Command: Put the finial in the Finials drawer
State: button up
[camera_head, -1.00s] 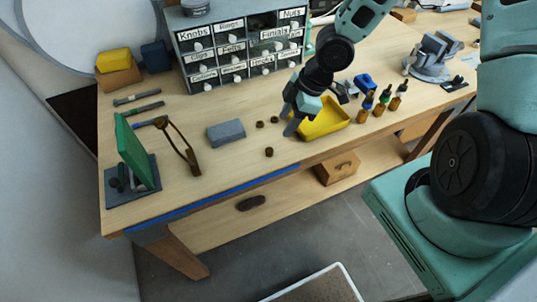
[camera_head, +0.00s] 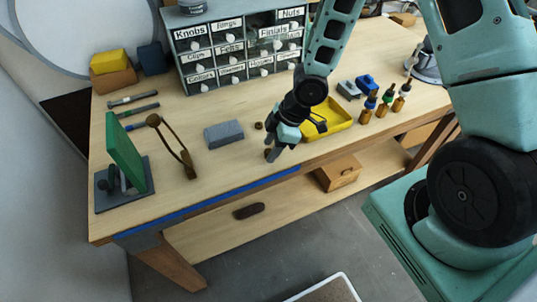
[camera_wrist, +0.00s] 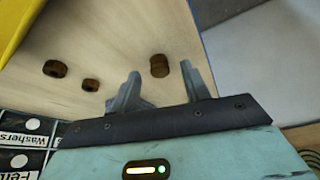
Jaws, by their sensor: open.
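My gripper (camera_head: 273,153) is open over the front of the bench. In the wrist view my gripper (camera_wrist: 160,84) has its fingers apart, with a small brown piece (camera_wrist: 159,66) in line with the gap just beyond the tips, not gripped. Two more brown pieces, one larger (camera_wrist: 55,69) and one smaller (camera_wrist: 90,85), lie to the left. I cannot tell for sure which is the finial. In the head view one brown piece (camera_head: 258,125) shows behind the gripper; the others are mostly hidden. The Finials drawer (camera_head: 273,32) in the grey cabinet appears pulled out, with a dark gap above it.
A grey block (camera_head: 224,133) lies left. The grey cabinet (camera_head: 181,63) is at the back. The bench's front edge has a blue strip (camera_head: 222,192).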

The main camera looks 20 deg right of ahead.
jog(key=shift+a+f, duration=0.15)
jog(key=shift+f, duration=0.2)
grip_shut()
